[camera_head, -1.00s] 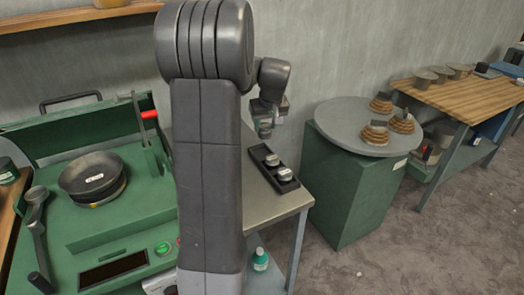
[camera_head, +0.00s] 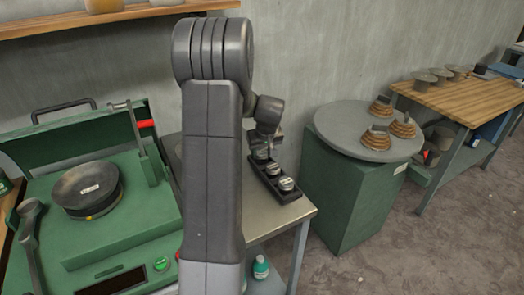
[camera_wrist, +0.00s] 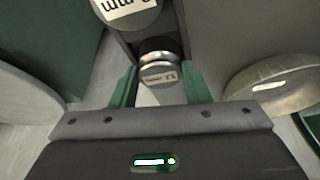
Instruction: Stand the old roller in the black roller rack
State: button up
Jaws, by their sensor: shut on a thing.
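The black roller rack (camera_head: 297,196) lies on the metal side bench, with two silver-topped rollers standing in its nearer places, one at the front (camera_head: 286,184) and one in the middle (camera_head: 272,169). My gripper (camera_head: 262,152) is at the rack's far end, low over it. In the wrist view my gripper (camera_wrist: 159,88) has its green fingers on both sides of a small labelled roller (camera_wrist: 158,72) and is shut on it. This roller is at the rack's far place; whether its base touches the rack is hidden. A neighbouring labelled roller (camera_wrist: 130,12) shows at the top edge.
A green machine (camera_head: 110,235) with a dark round pan (camera_head: 88,188) stands at left. A grey round table (camera_head: 345,125) with several brown coiled pieces stands right of the bench. A wooden workbench (camera_head: 470,103) is farther right. A green-capped bottle (camera_head: 261,267) is below.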

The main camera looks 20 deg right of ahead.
jog(key=shift+f, duration=0.2)
jog(key=o, duration=1.3)
jog(key=shift+o, duration=0.2)
jog(key=v, duration=1.2)
jog(key=shift+b, duration=0.35)
jog(key=shift+s+r, duration=0.1)
jog(key=shift+r, duration=0.05)
